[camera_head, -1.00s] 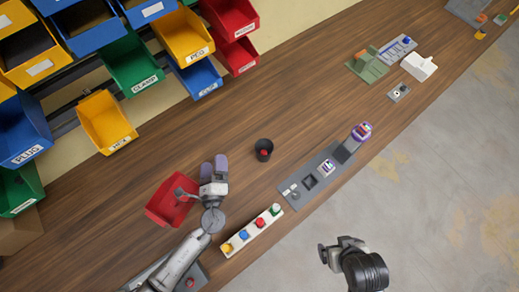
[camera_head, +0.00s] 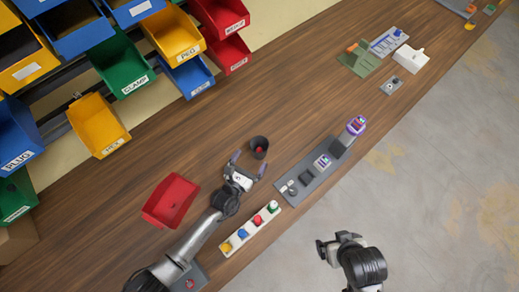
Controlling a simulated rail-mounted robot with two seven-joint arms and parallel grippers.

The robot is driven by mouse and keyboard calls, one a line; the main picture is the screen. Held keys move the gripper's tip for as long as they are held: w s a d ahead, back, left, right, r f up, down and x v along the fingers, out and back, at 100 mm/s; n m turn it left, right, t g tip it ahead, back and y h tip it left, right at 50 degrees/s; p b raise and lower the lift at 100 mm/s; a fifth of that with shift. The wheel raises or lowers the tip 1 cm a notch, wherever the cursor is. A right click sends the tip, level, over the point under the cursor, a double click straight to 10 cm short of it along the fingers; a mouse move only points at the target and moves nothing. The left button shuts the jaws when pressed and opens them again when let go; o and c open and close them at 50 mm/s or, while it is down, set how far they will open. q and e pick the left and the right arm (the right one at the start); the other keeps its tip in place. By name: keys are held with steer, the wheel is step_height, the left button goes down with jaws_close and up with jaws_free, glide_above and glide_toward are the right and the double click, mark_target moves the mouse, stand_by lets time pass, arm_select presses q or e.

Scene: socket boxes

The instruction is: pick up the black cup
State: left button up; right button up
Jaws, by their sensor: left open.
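The black cup (camera_head: 259,143) stands upright on the wooden table near the middle of the head view, with something red inside it. My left gripper (camera_head: 248,163) is open, its two purple-grey fingertips spread just below and to the left of the cup. One fingertip is near the cup's left side and the other near its lower right; I cannot tell whether either touches it. Nothing shows between the fingers except possibly the cup's near edge. My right gripper (camera_head: 318,250) is over the grey floor, off the table's front edge, away from the cup; its jaws are too unclear to judge.
A red bin (camera_head: 170,201) sits left of my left arm. A white strip with coloured buttons (camera_head: 249,230) and a grey panel with sockets (camera_head: 306,184) lie along the front edge. Labelled bins (camera_head: 100,124) hang at upper left. The table beyond the cup is clear.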

mark_target(255, 154)
arm_select(q)
steer(key=shift+x, duration=0.8)
steer(key=b+x, duration=0.1)
steer(key=x, duration=0.2)
steer(key=shift+w+d+f+b, duration=0.25)
steer(key=shift+d+b, duration=0.1)
steer(key=shift+w+d, duration=0.25)
steer(key=shift+w, duration=0.3)
steer(key=c, duration=0.9)
steer(key=shift+r, duration=0.1)
